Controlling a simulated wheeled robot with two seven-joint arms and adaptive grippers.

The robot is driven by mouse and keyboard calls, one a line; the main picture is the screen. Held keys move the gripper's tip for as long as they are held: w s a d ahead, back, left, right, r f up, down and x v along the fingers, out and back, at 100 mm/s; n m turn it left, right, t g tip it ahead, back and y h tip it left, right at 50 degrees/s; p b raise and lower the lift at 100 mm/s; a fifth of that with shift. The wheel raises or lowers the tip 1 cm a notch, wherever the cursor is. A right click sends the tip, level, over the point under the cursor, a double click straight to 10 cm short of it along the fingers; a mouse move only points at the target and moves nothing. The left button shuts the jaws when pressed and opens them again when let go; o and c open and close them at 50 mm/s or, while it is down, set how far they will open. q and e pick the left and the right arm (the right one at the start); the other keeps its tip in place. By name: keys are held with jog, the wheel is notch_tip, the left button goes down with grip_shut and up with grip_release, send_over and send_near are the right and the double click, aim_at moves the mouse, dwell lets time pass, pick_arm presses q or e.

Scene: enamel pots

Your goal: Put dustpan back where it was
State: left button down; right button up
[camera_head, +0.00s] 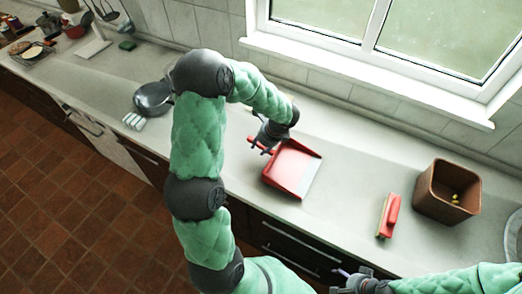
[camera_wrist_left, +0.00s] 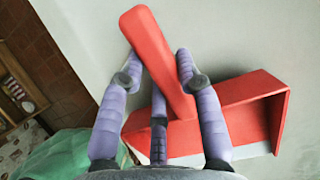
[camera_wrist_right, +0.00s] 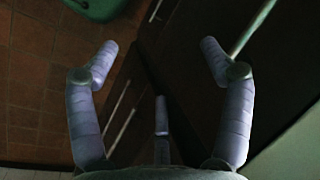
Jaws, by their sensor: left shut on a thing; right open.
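In the left wrist view the fingers (camera_wrist_left: 160,80) close around the red handle (camera_wrist_left: 150,50), with the pan (camera_wrist_left: 255,110) to the right. My right gripper (camera_wrist_right: 160,55) is open and empty, low in front of the counter's cabinets; its arm enters the head view at bottom right.
A red brush (camera_head: 389,215) and a brown bin (camera_head: 448,192) with small yellow things inside stand to the right. A pan (camera_head: 153,97) and a white object (camera_head: 134,121) lie to the left. The window sill (camera_head: 365,77) runs behind. Counter between dustpan and brush is clear.

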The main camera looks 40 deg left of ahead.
aim_at(272, 152)
pick_arm(q)
jog(key=shift+f, duration=1.15)
jog(key=shift+f+b, duration=0.2)
jog(key=shift+b, duration=0.1)
jog(key=c, duration=0.9)
grip_release()
jog(key=shift+o, duration=0.2)
jog(key=shift+r, duration=0.1)
jog(key=shift+w+d+r, duration=0.1)
jog(key=shift+d+r, duration=0.05)
jog(key=shift+r, duration=0.3)
jog(key=p+v, duration=0.3)
jog(key=v, duration=0.8)
jog(key=shift+d+r, duration=0.1)
jog(key=shift+d, duration=0.05)
